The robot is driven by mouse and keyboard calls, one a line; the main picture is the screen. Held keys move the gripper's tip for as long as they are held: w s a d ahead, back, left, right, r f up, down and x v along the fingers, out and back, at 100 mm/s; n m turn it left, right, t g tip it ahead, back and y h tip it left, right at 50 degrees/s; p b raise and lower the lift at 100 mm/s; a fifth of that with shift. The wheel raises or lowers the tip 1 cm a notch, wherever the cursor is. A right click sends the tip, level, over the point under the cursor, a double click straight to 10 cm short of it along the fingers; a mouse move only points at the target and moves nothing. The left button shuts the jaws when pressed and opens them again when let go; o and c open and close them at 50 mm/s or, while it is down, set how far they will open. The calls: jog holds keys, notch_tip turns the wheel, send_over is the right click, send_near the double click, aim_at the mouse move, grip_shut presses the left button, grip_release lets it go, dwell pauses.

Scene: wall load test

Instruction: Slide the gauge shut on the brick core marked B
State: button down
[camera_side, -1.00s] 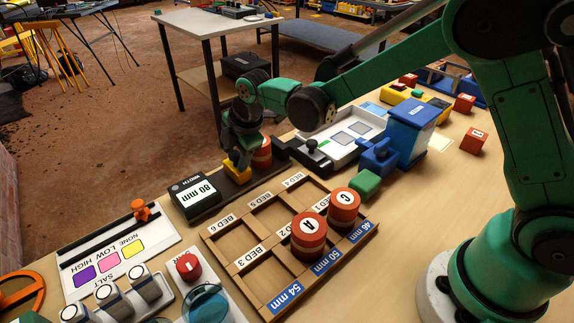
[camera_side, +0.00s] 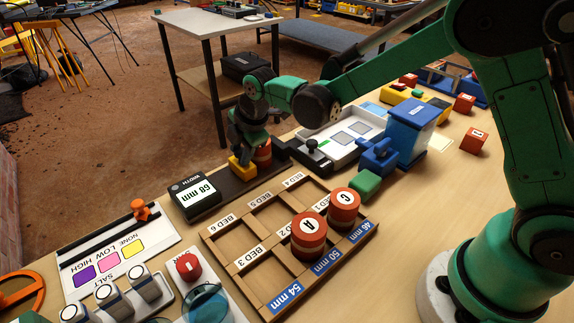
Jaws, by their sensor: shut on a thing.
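The gauge is a dark rail (camera_side: 227,190) with a black readout box (camera_side: 194,195) at its left end, showing 68 mm. My gripper (camera_side: 243,160) is shut on the gauge's yellow slider (camera_side: 241,166). A red and tan brick core (camera_side: 263,152) stands on the rail just right of the slider, partly hidden by my gripper. Its top mark cannot be seen. I cannot tell whether the slider touches it. A black block (camera_side: 283,152) is at the core's right side.
A wooden tray (camera_side: 252,282) with labelled beds holds core A (camera_side: 309,228) and core C (camera_side: 344,201). A green block (camera_side: 365,184), a blue press-like device (camera_side: 408,132) and a white tray (camera_side: 350,137) stand right. A salt card (camera_side: 110,258) lies at left.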

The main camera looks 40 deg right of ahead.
jog(key=shift+d, duration=1.1)
jog(key=c, duration=0.6)
grip_release()
notch_tip(320, 180, up, 7)
jog(key=s+d+r+m+t, duration=0.1)
jog(key=s+d+m, duration=0.1)
jog(key=s+m, duration=0.7)
jog(key=s+d+r+m+t, duration=0.1)
jog(key=s+d+m, duration=0.2)
jog(key=s+m, duration=0.5)
jog(key=shift+s+d+m+t+h, duration=0.3)
jog(key=shift+s+m+h, duration=0.1)
jog(key=shift+m, duration=0.2)
